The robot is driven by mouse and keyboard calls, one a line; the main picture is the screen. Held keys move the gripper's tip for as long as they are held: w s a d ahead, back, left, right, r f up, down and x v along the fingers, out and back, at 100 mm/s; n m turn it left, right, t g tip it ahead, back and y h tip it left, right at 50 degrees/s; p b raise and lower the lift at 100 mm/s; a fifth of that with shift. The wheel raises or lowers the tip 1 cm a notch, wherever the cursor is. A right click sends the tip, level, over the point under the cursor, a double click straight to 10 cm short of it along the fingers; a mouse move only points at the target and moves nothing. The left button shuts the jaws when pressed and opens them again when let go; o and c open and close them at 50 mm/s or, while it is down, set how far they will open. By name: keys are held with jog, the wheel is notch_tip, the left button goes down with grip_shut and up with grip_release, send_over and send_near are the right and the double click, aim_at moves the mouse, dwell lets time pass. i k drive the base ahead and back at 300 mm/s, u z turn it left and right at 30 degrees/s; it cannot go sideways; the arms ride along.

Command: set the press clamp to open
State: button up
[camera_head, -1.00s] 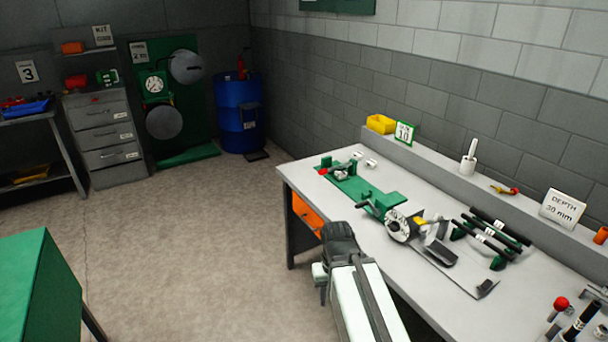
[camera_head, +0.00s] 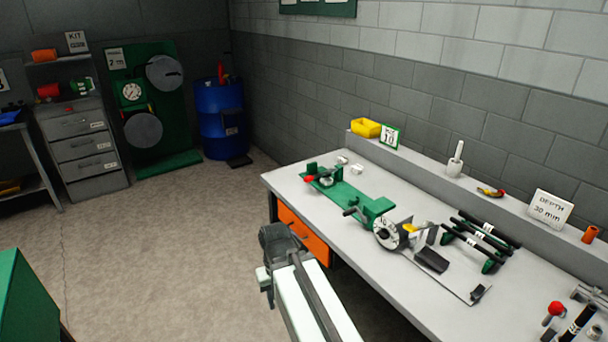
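A long green bench fixture (camera_head: 350,197) lies on the grey workbench (camera_head: 440,300). A small red-tipped part (camera_head: 309,179) is at its far left end, and a white dial wheel (camera_head: 388,233) is at its near right end. A separate red-balled lever (camera_head: 556,308) shows at the lower right, partly cut off by the frame. I cannot tell for sure which of these is the press clamp, or whether it is open. My gripper (camera_head: 275,240) is at the dark end of my pale arm, left of the bench front and apart from the fixture. Its fingers are not clear.
A rack of black rods (camera_head: 480,235) stands right of the dial. An orange drawer (camera_head: 303,236) is under the bench. A green-topped block (camera_head: 25,300) stands lower left, with open floor between.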

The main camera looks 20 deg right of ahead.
aim_at(308, 179)
jog(key=i, duration=1.3)
jog(key=u, duration=1.5)
